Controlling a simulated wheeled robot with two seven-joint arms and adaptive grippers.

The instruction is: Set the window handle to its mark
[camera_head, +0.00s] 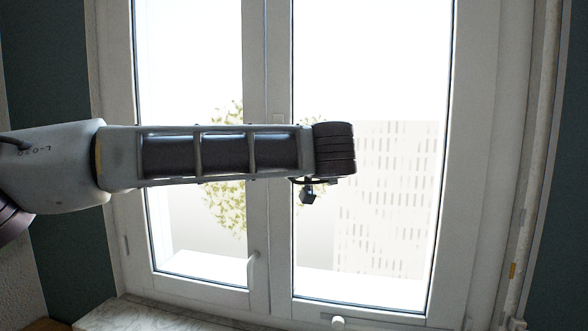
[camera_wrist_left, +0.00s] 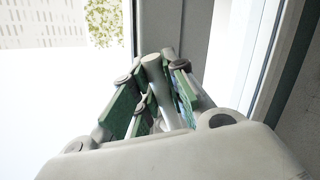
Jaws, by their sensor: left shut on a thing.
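In the left wrist view my left gripper (camera_wrist_left: 157,72) is shut on a pale grey rod, the window handle (camera_wrist_left: 153,78). The green-sided fingers lie on both sides of it, and its end stands out between them. The handle is close to the pale window frame (camera_wrist_left: 187,28). In the head view my left arm reaches in from the left across the window, and its wrist hides the gripper's fingers. I cannot make out the gripped handle there. I cannot make out the handle's mark in either view. My right gripper is not in view.
The white double window (camera_head: 268,232) fills the middle of the head view, with a tree and a pale building outside. A marble sill (camera_head: 130,317) runs below it. A small white knob (camera_head: 338,322) shows at the bottom. Dark green wall (camera_head: 75,240) flanks the window.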

